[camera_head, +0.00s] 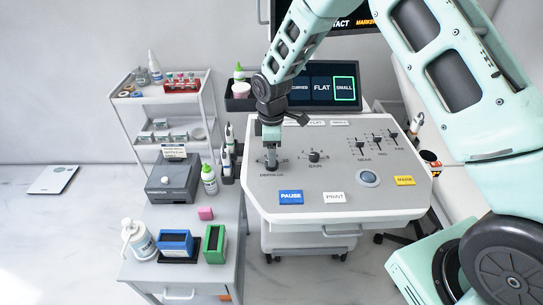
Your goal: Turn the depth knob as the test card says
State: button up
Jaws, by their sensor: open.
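The depth knob (271,164) is on the left of the grey console's sloped panel (330,180), above a label reading DEPTH cm. My gripper (271,155) points down right over it, jaws open. The fingers hide most of the knob, so its pointer and any contact cannot be made out. A small white card (174,152) stands at the back of the dark grey box to the left; its print is too small to read, and I cannot tell if it is the test card.
The gain knob (314,156) is just right of my gripper, with sliders (379,141) beyond. PAUSE (291,197) and PRINT (334,198) keys lie in front. A screen (321,84) behind highlights SMALL. A side table at left holds bottles and colored blocks.

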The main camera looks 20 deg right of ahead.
jog(key=shift+f+p, duration=0.3)
jog(key=shift+f, duration=1.65)
jog(key=c, duration=1)
